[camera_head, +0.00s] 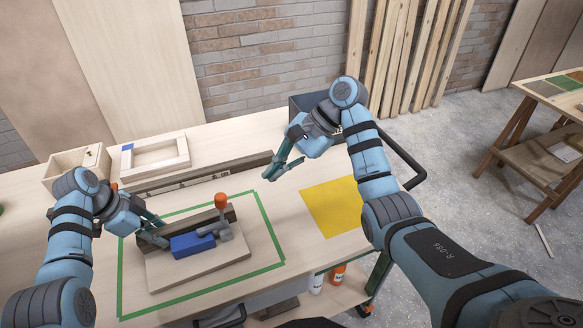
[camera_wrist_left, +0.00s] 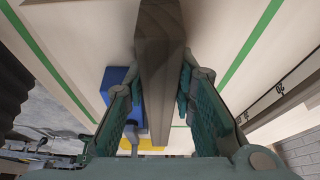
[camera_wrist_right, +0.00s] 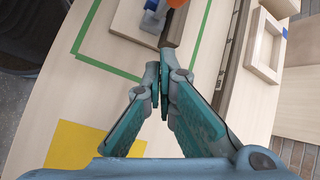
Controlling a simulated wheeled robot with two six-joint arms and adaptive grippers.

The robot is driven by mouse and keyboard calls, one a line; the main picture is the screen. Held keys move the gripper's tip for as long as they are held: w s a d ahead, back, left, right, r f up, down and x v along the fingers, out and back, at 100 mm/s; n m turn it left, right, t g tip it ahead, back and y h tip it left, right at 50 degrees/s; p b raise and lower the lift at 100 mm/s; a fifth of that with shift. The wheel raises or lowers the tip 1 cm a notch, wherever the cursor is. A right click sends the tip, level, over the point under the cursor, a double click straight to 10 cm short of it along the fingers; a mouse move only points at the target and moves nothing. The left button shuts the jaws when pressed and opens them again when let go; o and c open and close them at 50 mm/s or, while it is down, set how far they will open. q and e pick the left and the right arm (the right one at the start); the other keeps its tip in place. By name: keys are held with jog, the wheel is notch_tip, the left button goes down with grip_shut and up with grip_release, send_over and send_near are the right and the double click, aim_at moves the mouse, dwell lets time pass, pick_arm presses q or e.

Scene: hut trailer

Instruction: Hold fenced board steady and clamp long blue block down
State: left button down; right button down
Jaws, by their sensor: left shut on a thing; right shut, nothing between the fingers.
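The fenced board (camera_head: 165,272) lies inside the green tape outline on the table, its dark wooden fence standing along the back. My left gripper (camera_head: 152,232) is shut on the fence (camera_wrist_left: 160,60) near its left end; the fence runs between the fingers in the left wrist view. The long blue block (camera_head: 192,244) lies on the board in front of the fence. A toggle clamp (camera_head: 226,231) with an orange knob (camera_head: 221,200) stands at the block's right end, its handle upright. My right gripper (camera_head: 284,168) is shut and empty above the table, up and right of the clamp.
A yellow square (camera_head: 337,207) lies on the table at right. Behind the board are a long dark rail (camera_head: 240,166), a wooden open frame (camera_head: 160,158) and a wooden box (camera_head: 70,165). A dark bin (camera_head: 300,104) stands at the back edge.

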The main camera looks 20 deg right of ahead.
jog(key=d, duration=0.4)
jog(key=shift+s, duration=0.3)
pick_arm(q)
jog(key=c, duration=1.3)
grip_release()
jog(key=shift+a, duration=0.1)
